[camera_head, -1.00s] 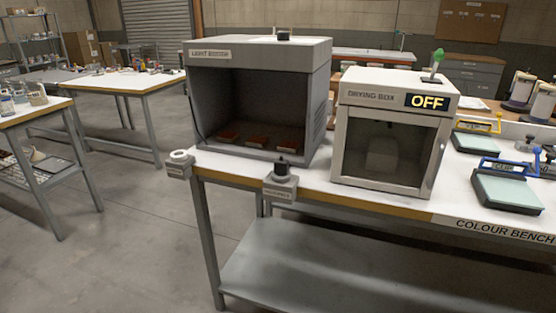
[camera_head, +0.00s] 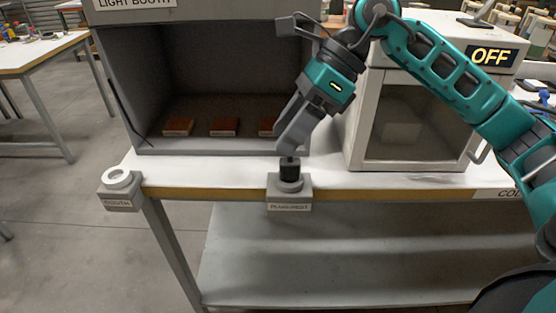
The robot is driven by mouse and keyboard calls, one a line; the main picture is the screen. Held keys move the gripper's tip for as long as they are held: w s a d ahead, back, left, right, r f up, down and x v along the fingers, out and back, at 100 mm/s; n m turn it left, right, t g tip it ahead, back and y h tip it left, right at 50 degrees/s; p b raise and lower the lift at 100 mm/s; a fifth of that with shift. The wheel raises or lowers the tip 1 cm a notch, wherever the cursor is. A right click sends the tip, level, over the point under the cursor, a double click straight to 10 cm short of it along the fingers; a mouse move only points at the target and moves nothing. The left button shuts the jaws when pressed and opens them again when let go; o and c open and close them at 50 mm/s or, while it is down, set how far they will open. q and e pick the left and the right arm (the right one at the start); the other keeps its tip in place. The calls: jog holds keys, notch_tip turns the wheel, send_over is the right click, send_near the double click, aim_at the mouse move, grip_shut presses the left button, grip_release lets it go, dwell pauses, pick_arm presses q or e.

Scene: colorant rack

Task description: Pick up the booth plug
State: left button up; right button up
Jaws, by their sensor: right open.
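The booth plug (camera_head: 289,169) is a small black plug standing upright in the grey holder labelled plug rest (camera_head: 289,204) on the bench's front edge. My right gripper (camera_head: 289,142) comes down from the upper right and is open. Its grey fingers are tilted, with their tips just above the plug and in front of the light booth. I see a small gap between fingers and plug, and nothing in the jaws. The booth socket (camera_head: 119,181), a pale ring on a grey block, sits at the bench's left corner. My left gripper is out of view.
The light booth (camera_head: 123,75) stands open behind the plug, with several reddish-brown blocks inside, one partly hidden by my gripper. The drying box (camera_head: 358,125) stands to the right, its display reading OFF. The white bench top (camera_head: 225,172) is clear between the two holders.

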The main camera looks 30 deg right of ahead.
aim_at(291, 160)
jog(key=w+d+r+h, duration=0.1)
jog(key=d+h, duration=0.2)
jog(key=d, duration=0.3)
jog(key=shift+t, duration=0.4)
jog(key=x, duration=0.6)
jog(key=shift+w+f+b, duration=0.15)
jog(key=shift+f+b, duration=0.2)
jog(key=shift+f, duration=0.05)
jog(key=x, duration=0.5)
jog(key=shift+w+d+f, duration=0.15)
jog(key=shift+d+f, duration=0.05)
jog(key=shift+d, duration=0.1)
jog(key=c, duration=1)
